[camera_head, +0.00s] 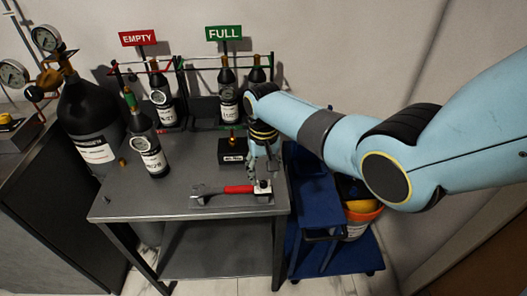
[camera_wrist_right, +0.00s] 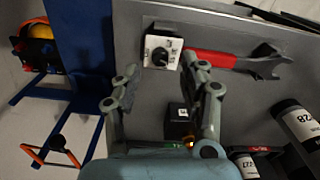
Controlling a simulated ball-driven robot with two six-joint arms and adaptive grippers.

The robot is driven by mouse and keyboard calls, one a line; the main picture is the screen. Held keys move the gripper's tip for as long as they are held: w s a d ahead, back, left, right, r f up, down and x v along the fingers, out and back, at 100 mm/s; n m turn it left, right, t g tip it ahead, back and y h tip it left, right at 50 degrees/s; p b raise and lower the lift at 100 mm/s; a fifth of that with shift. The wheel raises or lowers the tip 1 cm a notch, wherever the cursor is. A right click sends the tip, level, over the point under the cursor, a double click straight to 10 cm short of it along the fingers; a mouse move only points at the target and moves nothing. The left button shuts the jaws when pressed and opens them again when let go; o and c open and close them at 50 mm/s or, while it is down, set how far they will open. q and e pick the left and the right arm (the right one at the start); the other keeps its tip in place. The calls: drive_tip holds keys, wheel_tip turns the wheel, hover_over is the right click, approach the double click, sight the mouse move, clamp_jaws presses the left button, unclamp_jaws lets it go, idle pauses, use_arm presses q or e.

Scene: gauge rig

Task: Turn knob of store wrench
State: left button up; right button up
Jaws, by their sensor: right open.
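The wrench (camera_head: 222,190) with a red handle lies along the front of the grey table. In the right wrist view the wrench (camera_wrist_right: 215,60) lies to the right of the knob. The black knob (camera_wrist_right: 160,57) sits on a small white plate with markings, at the handle end of the wrench. In the head view the white plate (camera_head: 262,187) shows small, partly covered by my gripper. My right gripper (camera_head: 263,173) is open and points down at the plate. In the right wrist view its fingertips (camera_wrist_right: 160,74) are on either side of the knob, apart from it. My left gripper is out of view.
A small black box (camera_head: 231,150) stands behind the wrench. A loose gas cylinder (camera_head: 148,145) stands on the table's left part. Cylinders stand in racks under the EMPTY (camera_head: 138,37) and FULL (camera_head: 224,33) signs. A blue cart (camera_head: 310,205) is right of the table.

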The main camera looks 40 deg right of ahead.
sight(264, 183)
wheel_tip(264, 183, up, 9)
drive_tip(key=shift+f, duration=0.2)
drive_tip(key=shift+f, duration=0.15)
idle(0.3)
drive_tip(key=s+f+n+b, duration=0.4)
drive_tip(key=s+f+b, duration=1.2)
drive_tip(key=s+f, duration=3)
drive_tip(key=shift+s+f+n+t+h+b, duration=0.3)
drive_tip(key=shift+f+n+t+h, duration=0.1)
drive_tip(key=shift+f, duration=1.6)
